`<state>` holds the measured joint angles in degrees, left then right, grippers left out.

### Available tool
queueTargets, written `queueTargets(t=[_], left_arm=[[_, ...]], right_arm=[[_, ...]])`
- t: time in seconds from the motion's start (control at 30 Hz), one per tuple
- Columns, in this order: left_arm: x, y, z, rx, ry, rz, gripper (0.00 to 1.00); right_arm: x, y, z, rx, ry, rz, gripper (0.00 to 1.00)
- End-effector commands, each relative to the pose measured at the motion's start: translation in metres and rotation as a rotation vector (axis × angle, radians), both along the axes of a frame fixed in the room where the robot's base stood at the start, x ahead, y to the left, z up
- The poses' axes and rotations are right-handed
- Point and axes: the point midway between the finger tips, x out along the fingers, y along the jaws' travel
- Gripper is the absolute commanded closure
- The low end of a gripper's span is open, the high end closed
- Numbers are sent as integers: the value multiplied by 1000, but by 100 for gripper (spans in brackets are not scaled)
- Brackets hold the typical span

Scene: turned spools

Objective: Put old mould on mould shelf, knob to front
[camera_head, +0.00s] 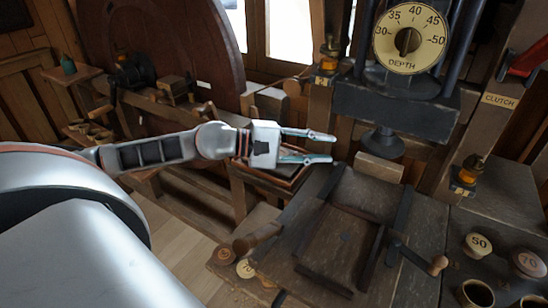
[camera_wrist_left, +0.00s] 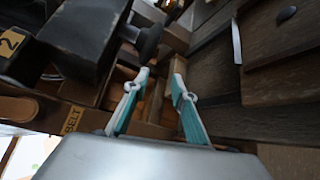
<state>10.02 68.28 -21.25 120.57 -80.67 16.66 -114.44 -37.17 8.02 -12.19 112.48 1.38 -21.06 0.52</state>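My left gripper (camera_head: 331,148) reaches in from the left, its two fingers apart with nothing between them. It is open in the left wrist view too (camera_wrist_left: 160,80). It hangs left of the press head (camera_head: 384,143), above the work surface. I cannot tell for certain which thing is the old mould or which is the mould shelf. A pale wooden block (camera_head: 378,167) stands below the press head. Several round pieces marked with numbers, such as 50 (camera_head: 478,244) and 70 (camera_head: 528,263), stand at the lower right. My right gripper is not in view.
A wooden bed with dark rails (camera_head: 343,240) and a crank handle (camera_head: 438,264) fills the front middle. The depth dial (camera_head: 409,39) is above the press. A large wooden wheel (camera_head: 165,45) stands at the back left. A BELT label (camera_wrist_left: 72,120) shows in the left wrist view.

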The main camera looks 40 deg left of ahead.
Motion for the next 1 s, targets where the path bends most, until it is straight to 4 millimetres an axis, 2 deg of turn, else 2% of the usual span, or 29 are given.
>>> queueTargets(t=[0.17, 0.27, 0.4, 0.5, 0.6, 0.77, 1.0], left_arm=[[3, 33, -4, -418, 134, 215, 74], [3, 69, -12, -644, 198, 356, 74], [-8, 132, -36, -938, 265, 573, 74], [-21, 173, -53, -1099, 286, 706, 74], [-34, 203, -67, -1204, 291, 801, 74], [-45, 226, -76, -1283, 286, 874, 74], [-29, 231, -77, -1293, 283, 882, 74]], right_arm=[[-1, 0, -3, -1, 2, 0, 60], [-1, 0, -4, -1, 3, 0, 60], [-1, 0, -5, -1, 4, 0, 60], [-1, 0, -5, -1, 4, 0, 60], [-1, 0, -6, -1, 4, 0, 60], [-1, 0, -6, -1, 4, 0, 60], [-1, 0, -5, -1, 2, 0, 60]])
